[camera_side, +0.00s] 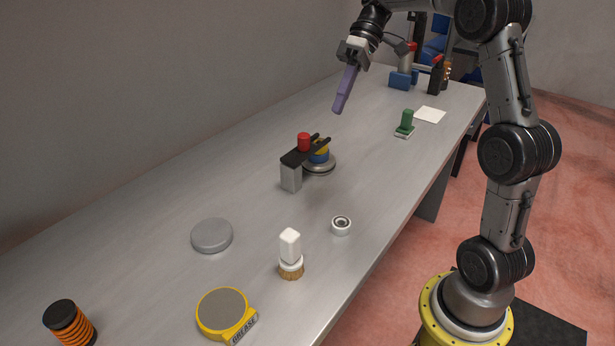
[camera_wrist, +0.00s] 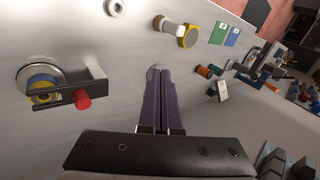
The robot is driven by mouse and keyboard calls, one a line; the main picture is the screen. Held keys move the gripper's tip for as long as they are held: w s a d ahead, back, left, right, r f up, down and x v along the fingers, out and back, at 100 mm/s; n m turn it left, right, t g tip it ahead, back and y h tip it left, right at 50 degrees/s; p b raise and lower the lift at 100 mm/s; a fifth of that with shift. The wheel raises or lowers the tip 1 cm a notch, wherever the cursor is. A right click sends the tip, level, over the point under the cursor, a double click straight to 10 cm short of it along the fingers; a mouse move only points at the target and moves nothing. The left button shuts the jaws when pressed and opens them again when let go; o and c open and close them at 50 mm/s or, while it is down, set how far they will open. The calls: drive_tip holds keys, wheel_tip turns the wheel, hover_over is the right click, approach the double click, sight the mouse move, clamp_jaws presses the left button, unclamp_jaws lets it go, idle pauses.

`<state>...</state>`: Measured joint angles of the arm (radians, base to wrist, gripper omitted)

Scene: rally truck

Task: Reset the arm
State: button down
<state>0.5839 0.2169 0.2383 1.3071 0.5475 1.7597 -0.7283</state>
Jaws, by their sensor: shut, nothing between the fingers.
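My gripper (camera_side: 343,100) has long purple fingers. In the side view it hangs in the air above the far half of the grey workbench (camera_side: 240,160), pointing down and slightly left. The wrist view also shows the gripper (camera_wrist: 165,72), its two fingers lying closed against each other with nothing between them. The fingertips are clear of every object in the side view. My arm rises at the right from its yellow base and bends over the bench.
A black fork fixture with a red knob (camera_side: 304,142) stands mid-bench, around a blue-yellow part (camera_side: 319,154). Nearer are a grey disc (camera_side: 211,235), a white brush (camera_side: 290,254), a small ring (camera_side: 341,225), a yellow grease tin (camera_side: 224,313) and an orange spring (camera_side: 70,322). A green-handled block (camera_side: 405,123) stands farther back.

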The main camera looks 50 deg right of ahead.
drive_tip(key=s+a+r+n+t+h, duration=0.1)
drive_tip(key=s+a+r+n+h, duration=0.2)
drive_tip(key=s+a, duration=1)
drive_tip(key=s+d+f+m+t+h, duration=0.2)
drive_tip(key=s+f+m+t+h, duration=0.2)
drive_tip(key=s+f, duration=0.3)
wheel_tip(320, 180, down, 2)
drive_tip(key=shift+d+f+m+t+h, duration=0.1)
drive_tip(key=shift+d+m+t+h, duration=0.2)
drive_tip(key=shift+t, duration=0.1)
